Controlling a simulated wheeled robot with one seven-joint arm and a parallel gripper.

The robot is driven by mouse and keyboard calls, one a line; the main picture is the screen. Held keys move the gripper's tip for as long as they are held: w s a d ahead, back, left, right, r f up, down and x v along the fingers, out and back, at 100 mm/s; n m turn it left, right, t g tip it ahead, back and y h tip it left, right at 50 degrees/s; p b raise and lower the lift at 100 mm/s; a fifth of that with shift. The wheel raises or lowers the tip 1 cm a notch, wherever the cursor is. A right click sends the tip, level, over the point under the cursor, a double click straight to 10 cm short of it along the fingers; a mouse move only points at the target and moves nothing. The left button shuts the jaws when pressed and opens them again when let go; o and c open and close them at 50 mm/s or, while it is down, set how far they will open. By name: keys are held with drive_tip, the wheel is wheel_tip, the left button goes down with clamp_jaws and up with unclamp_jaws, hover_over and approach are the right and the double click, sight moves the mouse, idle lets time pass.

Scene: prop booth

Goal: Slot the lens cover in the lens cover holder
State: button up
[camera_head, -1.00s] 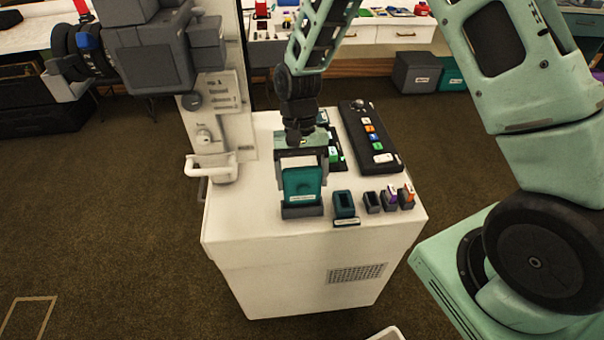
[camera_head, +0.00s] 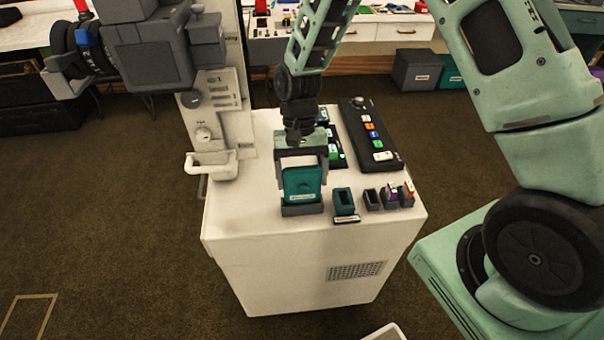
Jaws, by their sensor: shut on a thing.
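My gripper (camera_head: 301,177) points down over the white cabinet's top, its two fingers shut on the left and right sides of the lens cover. The lens cover (camera_head: 301,184) is a flat teal piece with a pale label low on its front, and it stands upright. Its lower edge meets a dark grey slotted base (camera_head: 302,210), which I take for the lens cover holder. The cover appears to be at or in the slot; how deep it sits is hidden by the base's front wall.
Right of it stands a teal open-topped block (camera_head: 344,202) with a label plate in front. Several small slotted holders (camera_head: 389,198) are further right. A black button panel (camera_head: 370,135) lies behind. A white column with a handle (camera_head: 212,165) rises at left. The cabinet's front top is clear.

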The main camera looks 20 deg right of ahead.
sight(302, 169)
drive_tip(key=shift+f+b, duration=0.35)
drive_tip(key=shift+f, duration=0.5)
drive_tip(key=shift+f, duration=0.15)
drive_tip(key=shift+f+b, duration=0.45)
drive_tip(key=shift+f, duration=0.3)
drive_tip(key=o, duration=0.9)
drive_tip(key=shift+o, duration=0.2)
drive_tip(key=shift+r, duration=0.1)
drive_tip(key=shift+r+p, duration=3)
drive_tip(key=shift+r, duration=0.4)
